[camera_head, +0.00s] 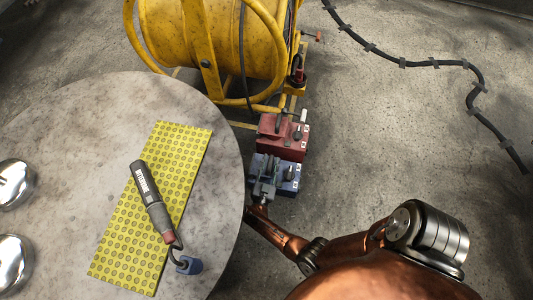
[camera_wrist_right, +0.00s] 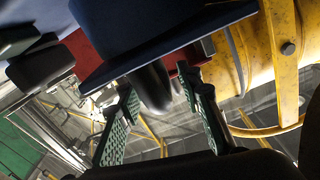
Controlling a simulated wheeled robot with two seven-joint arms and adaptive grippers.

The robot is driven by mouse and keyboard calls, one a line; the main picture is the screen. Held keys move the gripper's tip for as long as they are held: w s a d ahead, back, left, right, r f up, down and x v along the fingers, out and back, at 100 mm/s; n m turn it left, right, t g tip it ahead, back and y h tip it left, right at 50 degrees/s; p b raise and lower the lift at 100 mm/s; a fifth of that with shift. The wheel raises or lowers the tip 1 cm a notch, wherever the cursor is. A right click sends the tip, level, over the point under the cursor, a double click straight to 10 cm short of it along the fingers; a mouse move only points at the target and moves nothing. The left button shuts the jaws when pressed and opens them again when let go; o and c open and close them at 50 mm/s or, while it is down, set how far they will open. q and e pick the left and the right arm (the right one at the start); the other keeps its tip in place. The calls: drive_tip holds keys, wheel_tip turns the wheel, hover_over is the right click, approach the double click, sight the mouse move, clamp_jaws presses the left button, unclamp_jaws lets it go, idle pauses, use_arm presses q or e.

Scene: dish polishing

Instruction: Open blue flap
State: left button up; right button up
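A blue box (camera_head: 287,178) with a blue flap stands on the floor just right of the round table, in front of a red box. My right gripper (camera_head: 264,190) is at the near left side of the blue box and covers part of it. In the wrist view, the blue flap (camera_wrist_right: 140,35) fills the top as a tilted panel. A dark rounded handle (camera_wrist_right: 153,87) sticks out below it, between the two green-padded fingertips of my right gripper (camera_wrist_right: 158,88). The fingers are apart, and I see no clear grip on the handle. My left gripper is not in view.
The red box (camera_head: 282,135) stands behind the blue box, close to a yellow cable reel (camera_head: 225,40). The round table (camera_head: 90,105) on the left holds a polishing tool (camera_head: 152,200) on a yellow mat (camera_head: 190,145). Concrete floor on the right is mostly clear, except for a black cable (camera_head: 400,63).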

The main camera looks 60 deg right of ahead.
clamp_jaws()
idle(0.4)
drive_tip(key=shift+w, duration=0.1)
